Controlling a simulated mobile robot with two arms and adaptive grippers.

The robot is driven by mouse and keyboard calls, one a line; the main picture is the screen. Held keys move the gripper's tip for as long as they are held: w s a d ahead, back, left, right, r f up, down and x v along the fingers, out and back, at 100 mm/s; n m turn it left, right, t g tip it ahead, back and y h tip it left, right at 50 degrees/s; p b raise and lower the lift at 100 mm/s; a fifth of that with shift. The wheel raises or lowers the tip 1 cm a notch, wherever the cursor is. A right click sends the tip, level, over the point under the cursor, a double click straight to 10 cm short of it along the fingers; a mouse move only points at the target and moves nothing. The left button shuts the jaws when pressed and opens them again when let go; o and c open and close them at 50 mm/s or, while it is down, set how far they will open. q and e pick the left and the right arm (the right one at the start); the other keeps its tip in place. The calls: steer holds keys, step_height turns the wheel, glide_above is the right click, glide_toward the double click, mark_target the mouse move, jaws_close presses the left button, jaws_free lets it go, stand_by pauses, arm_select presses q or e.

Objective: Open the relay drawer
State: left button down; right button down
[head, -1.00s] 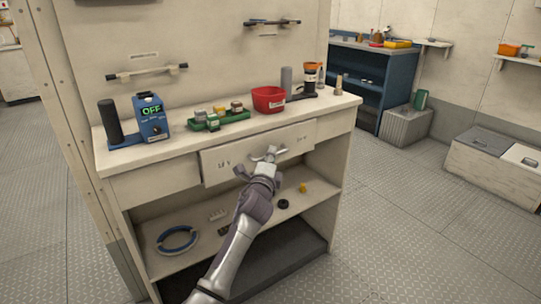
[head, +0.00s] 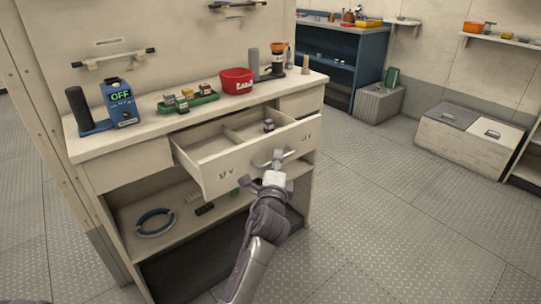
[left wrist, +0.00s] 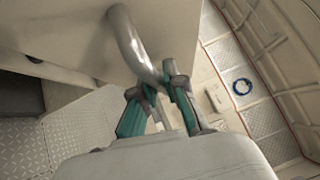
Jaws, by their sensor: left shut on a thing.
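The relay drawer (head: 238,165) is cream and stands well out from the bench front in the head view. Its inside is divided, and a small dark relay-like block (head: 268,126) sits in the right compartment. In the left wrist view the teal-padded fingers (left wrist: 160,92) close around the curved handle (left wrist: 128,38). My right gripper is not in view.
The bench top (head: 150,132) holds a blue meter reading OFF (head: 121,102), a green tray (head: 188,103) of small blocks and a red bin (head: 236,81). A blue ring (head: 153,223) lies on the shelf below. The floor (head: 370,220) to the right is clear.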

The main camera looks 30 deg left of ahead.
arm_select(q)
steer(key=shift+d, duration=0.1)
steer(key=c, duration=1.2)
jaws_free()
steer(key=shift+s, duration=0.15)
steer(key=v, duration=1.1)
steer(key=shift+s+d, duration=0.15)
steer(key=shift+s, duration=0.2)
steer(key=shift+f, duration=0.15)
